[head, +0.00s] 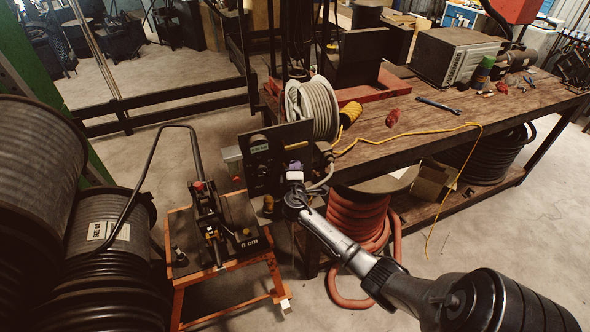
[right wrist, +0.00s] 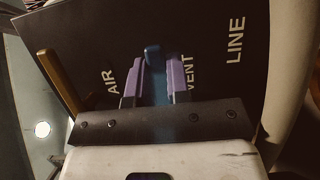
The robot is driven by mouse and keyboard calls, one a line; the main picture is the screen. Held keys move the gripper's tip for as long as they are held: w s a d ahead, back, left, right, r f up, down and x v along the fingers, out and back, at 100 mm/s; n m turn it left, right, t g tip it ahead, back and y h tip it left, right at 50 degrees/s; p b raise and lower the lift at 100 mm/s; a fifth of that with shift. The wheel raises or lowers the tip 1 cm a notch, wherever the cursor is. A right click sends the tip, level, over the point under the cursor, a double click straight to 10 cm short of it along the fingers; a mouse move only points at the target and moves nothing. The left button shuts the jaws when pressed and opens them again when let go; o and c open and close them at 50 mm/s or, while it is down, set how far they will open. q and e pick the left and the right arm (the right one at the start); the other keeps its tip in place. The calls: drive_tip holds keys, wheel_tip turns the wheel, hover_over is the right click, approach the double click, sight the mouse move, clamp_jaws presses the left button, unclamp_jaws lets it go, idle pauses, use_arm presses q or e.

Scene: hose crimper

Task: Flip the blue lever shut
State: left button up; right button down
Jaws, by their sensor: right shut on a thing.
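A dark panel (head: 265,150) with a green-lit gauge stands at the left end of the workbench. My right gripper (head: 295,168) is up against this panel. In the right wrist view, the panel face (right wrist: 215,35) carries the words AIR, VENT and LINE. There, the purple fingertips (right wrist: 155,80) are shut on the blue lever (right wrist: 153,58), one on each side of it, near the word VENT. The lever's top shows between the fingers, and its lower part is hidden by the gripper. In the head view the gripper hides the lever. My left gripper is out of view.
A grey hose reel (head: 312,108) stands just behind the panel. The wooden workbench (head: 450,140) runs off to the right.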

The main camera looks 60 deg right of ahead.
drive_tip(key=c, duration=1.1)
unclamp_jaws()
drive_tip(key=shift+v, duration=6.95)
